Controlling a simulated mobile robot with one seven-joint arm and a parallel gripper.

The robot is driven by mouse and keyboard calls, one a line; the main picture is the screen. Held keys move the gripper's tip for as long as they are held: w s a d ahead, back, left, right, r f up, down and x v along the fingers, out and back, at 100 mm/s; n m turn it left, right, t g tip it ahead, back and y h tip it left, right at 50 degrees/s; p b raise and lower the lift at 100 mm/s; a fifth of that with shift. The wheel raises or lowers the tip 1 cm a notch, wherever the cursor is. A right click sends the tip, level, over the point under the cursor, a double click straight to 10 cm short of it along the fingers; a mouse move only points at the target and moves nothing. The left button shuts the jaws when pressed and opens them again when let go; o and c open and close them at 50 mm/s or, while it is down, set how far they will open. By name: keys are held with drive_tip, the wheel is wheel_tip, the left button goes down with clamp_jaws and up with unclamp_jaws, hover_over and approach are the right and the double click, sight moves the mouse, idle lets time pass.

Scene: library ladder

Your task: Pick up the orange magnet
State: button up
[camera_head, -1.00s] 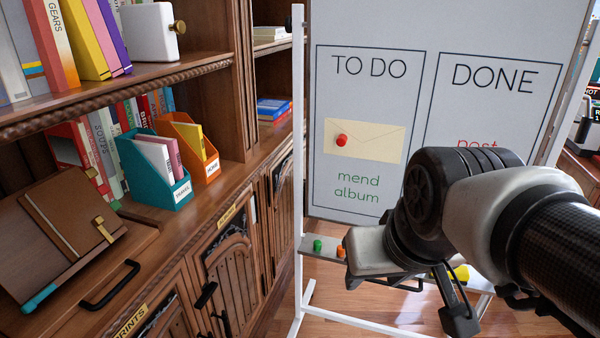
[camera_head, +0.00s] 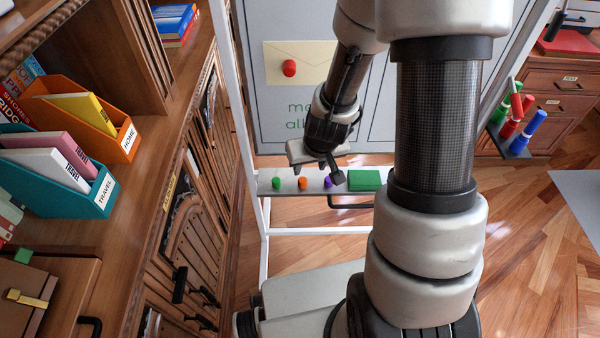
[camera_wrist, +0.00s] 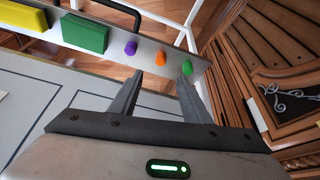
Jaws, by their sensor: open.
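The orange magnet (camera_head: 303,183) sits on the whiteboard's narrow tray (camera_head: 264,187), between a green magnet (camera_head: 276,183) and a purple magnet (camera_head: 327,182). In the wrist view the orange magnet (camera_wrist: 160,58) shows beyond and between my two fingertips, with the purple magnet (camera_wrist: 131,48) and the green magnet (camera_wrist: 187,68) on either side. My gripper (camera_wrist: 161,72) is open and empty, pointing toward the tray. In the head view my gripper (camera_head: 331,172) is just above the tray, close to the magnets. I cannot tell its exact gap to the orange magnet.
A green block (camera_head: 364,180) lies on the tray, and a yellow block (camera_wrist: 22,19) beside it. The whiteboard holds an envelope (camera_head: 270,62) under a red magnet (camera_head: 289,68). A wooden cabinet (camera_head: 180,225) stands left. Markers (camera_head: 516,116) stand at right.

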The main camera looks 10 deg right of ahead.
drive_tip(key=b+x, duration=0.4)
drive_tip(key=x, duration=0.9)
drive_tip(key=shift+w+f, duration=0.2)
drive_tip(key=shift+f, duration=0.05)
drive_tip(key=c, duration=1)
wheel_tip(320, 180, up, 10)
drive_tip(key=p, duration=0.4)
wheel_tip(320, 180, up, 5)
drive_tip(key=p, duration=0.4)
hover_over(303, 180)
drive_tip(key=shift+s, duration=0.3)
